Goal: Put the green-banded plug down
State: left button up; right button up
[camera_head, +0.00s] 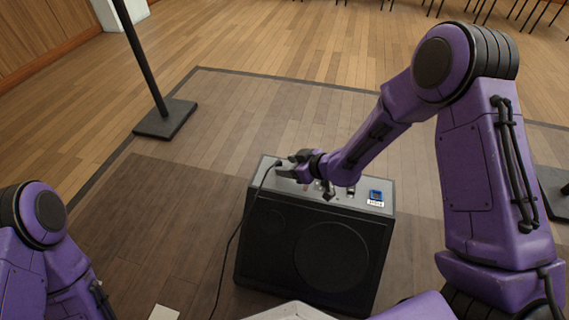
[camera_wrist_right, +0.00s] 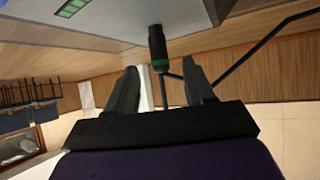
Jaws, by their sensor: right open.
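The green-banded plug (camera_wrist_right: 158,48) is black with a green ring near its cable end. In the right wrist view its far end meets the grey panel (camera_wrist_right: 110,18); I cannot tell whether it is seated or only touching. My right gripper (camera_wrist_right: 162,80) is open, with one finger on each side below the plug and a gap between. In the head view my right gripper (camera_head: 284,168) is over the left part of the box's top panel (camera_head: 384,209), and I cannot make out the plug there. My left arm shows at lower left, but its gripper is out of view.
The black box (camera_head: 270,240) stands on the wooden floor with a round speaker front. A blue device (camera_head: 376,196) is on its top right. A dark cable (camera_head: 236,235) hangs down its left side. A black stand (camera_head: 165,119) is at back left. Floor left of the box is mostly clear.

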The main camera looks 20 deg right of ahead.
jog(key=p+v, duration=0.3)
jog(key=v, duration=0.7)
jog(key=shift+r, duration=0.15)
